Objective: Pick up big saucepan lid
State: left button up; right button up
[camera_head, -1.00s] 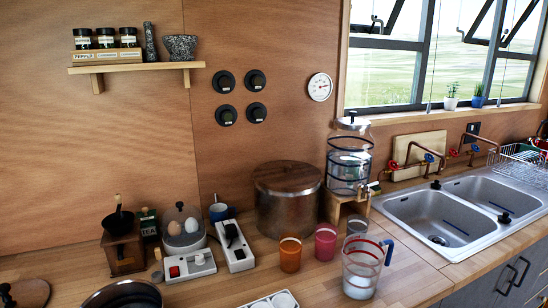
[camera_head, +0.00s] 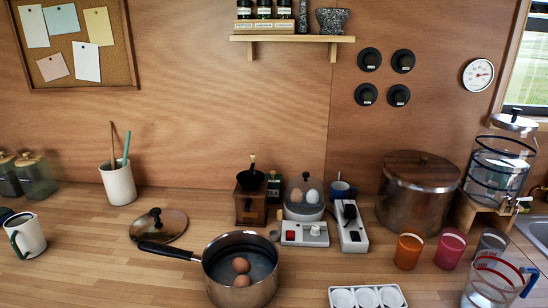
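The saucepan's handle reaches left, close to the near edge of the lid. Neither of my grippers is in view.
A white utensil crock (camera_head: 118,184) stands behind the lid to the left. A mug (camera_head: 27,234) is at far left. A coffee grinder (camera_head: 252,204), egg cooker (camera_head: 304,200) and large pot (camera_head: 417,200) stand along the wall. The counter (camera_head: 88,262) left of the saucepan is clear.

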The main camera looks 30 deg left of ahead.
aim_at(162, 226)
jog(key=u, duration=1.65)
